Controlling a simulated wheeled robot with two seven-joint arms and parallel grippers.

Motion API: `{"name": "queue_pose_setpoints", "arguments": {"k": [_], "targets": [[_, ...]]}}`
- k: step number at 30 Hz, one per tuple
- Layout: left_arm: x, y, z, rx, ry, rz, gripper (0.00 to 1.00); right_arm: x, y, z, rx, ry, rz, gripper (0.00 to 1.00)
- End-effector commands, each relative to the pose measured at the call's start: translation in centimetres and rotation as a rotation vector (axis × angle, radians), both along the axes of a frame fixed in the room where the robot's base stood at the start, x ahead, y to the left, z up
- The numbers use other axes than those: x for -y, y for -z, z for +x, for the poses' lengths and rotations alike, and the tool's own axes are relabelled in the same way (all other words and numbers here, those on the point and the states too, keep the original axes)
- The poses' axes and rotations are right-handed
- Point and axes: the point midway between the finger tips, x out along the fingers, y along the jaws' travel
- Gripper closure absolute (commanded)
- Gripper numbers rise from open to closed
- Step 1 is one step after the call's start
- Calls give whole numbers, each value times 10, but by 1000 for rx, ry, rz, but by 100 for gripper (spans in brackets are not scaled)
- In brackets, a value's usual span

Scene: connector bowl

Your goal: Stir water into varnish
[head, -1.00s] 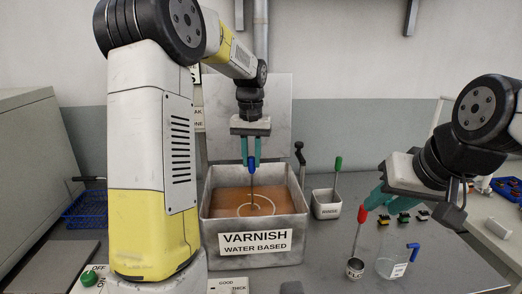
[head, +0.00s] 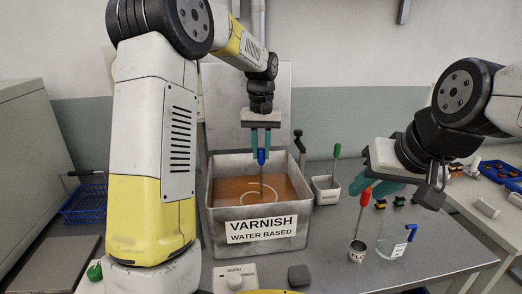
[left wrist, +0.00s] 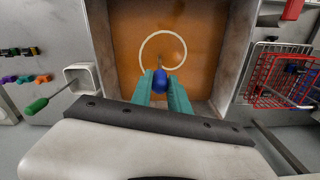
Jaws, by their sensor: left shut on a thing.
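The grey varnish tank (head: 210,222), labelled "VARNISH WATER BASED", holds orange-brown liquid (head: 235,188) with a pale curved streak (head: 262,203) on it. My left gripper (head: 262,150) is shut on the blue handle (head: 261,158) of a stirrer whose thin rod goes down into the liquid. The blue handle also shows in the left wrist view (left wrist: 160,80) between the teal fingers, with a pale loop on the liquid beyond. A clear jug (head: 391,240) with a blue handle stands at the right. My right gripper (head: 374,188) is close to a red-handled tool (head: 364,198); its grip is unclear.
The red-handled tool stands in a small labelled can (head: 357,252). A white rinse pot (head: 326,192) with a green-handled tool (head: 336,152) stands right of the tank. A control box (head: 235,278) and a grey block (head: 299,275) lie in front. A blue basket (head: 84,203) is at the left.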

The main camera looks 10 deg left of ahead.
Motion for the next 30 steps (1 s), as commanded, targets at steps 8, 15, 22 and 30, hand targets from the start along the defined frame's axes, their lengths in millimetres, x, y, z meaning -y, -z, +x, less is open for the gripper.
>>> {"name": "queue_pose_setpoints", "arguments": {"k": [8,15,22,30], "targets": [[29,0,10,0,0,0,100,0,0,0,0,0,0,66],[8,0,34,0,-2,0,100,0,0,0,0,0,0,66],[-18,0,41,0,-2,0,100,0,0,0,0,0,0,66],[-47,-1,32,1,-1,0,100,0,0,0,0,0,0,66]]}}
